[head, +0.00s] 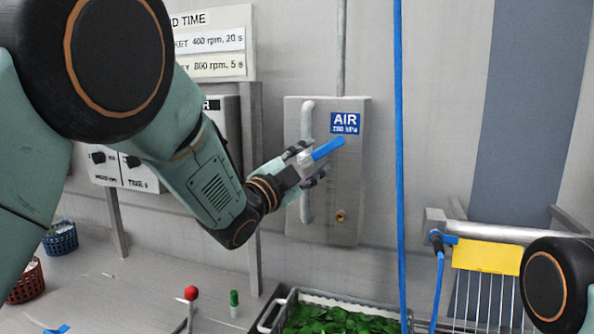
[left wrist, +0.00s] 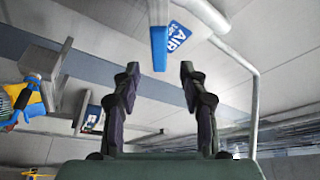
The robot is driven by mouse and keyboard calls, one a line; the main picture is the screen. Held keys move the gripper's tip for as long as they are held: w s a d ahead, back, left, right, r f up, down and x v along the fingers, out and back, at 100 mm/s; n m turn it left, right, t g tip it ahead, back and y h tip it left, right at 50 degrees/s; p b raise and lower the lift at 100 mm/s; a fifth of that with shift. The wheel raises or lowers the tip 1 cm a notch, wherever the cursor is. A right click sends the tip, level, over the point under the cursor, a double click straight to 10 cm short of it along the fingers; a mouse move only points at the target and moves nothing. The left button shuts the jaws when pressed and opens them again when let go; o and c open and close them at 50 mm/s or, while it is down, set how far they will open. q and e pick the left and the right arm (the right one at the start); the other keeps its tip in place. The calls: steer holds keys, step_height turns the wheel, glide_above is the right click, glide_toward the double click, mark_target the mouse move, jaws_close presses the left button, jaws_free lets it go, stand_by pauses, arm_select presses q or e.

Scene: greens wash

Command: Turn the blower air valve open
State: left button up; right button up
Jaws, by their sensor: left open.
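The blue lever of the air valve (head: 328,148) slants up to the right in front of the grey air panel (head: 345,200), below the blue AIR label (head: 346,122). My left gripper (head: 308,164) is at the panel, close to the lever's lower left end. In the left wrist view the lever (left wrist: 159,48) lies between and beyond the two open fingertips (left wrist: 160,78). The fingers show a gap on both sides of it. In the head view the gripper hides part of the valve body. My right gripper is out of view.
A blue hose (head: 400,170) hangs just right of the panel. A crate of greens (head: 292,297) stands below. A yellow plate (head: 487,258) and wire rack are at right. A red knob (head: 191,293) and a green-capped bottle (head: 234,311) stand at lower left.

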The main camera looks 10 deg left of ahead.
arm_select(q)
steer(key=v, duration=0.5)
steer(key=shift+c, duration=0.4)
